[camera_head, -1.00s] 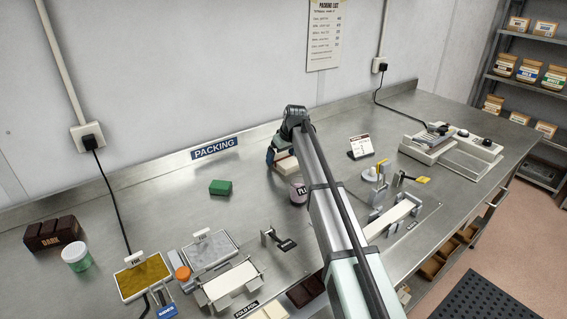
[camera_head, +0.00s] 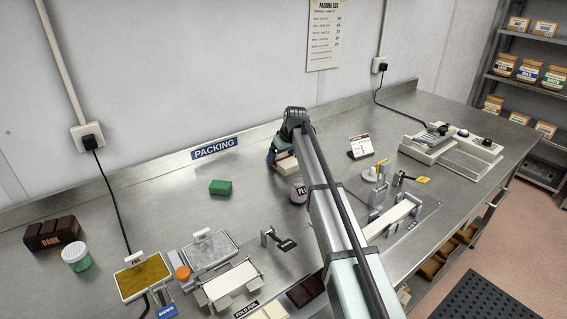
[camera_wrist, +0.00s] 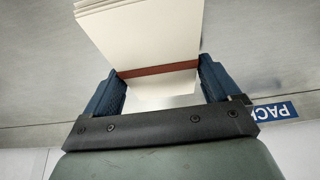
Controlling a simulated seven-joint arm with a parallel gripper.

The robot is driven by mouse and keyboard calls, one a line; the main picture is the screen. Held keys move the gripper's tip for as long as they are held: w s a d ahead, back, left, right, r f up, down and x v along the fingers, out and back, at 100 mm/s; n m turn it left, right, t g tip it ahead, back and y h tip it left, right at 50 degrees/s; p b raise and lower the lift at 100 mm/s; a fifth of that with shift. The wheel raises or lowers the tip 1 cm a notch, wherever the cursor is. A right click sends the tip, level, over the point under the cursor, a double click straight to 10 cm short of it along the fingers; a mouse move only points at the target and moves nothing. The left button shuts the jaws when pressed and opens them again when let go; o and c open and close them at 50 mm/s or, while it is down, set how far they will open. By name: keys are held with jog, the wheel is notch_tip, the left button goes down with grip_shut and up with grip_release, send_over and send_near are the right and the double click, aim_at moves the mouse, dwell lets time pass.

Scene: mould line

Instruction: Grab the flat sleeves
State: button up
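The flat sleeves (camera_wrist: 140,38) are a stack of cream sheets with a reddish-brown band across them in the wrist view. In the head view the stack (camera_head: 287,165) lies on the steel bench, partly hidden by my arm. My gripper (camera_wrist: 160,70) has one blue finger on each side of the stack, near the band. The fingers are set wide, about the width of the stack, with little or no gap showing. Whether they press on it I cannot tell. In the head view my gripper (camera_head: 272,156) is low at the stack's back left.
A green block (camera_head: 220,187) stands to the left on the bench. A small printed card (camera_head: 361,146) is to the right. The bench behind the stack is clear up to the wall.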

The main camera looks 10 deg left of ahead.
jog(key=c, duration=0.8)
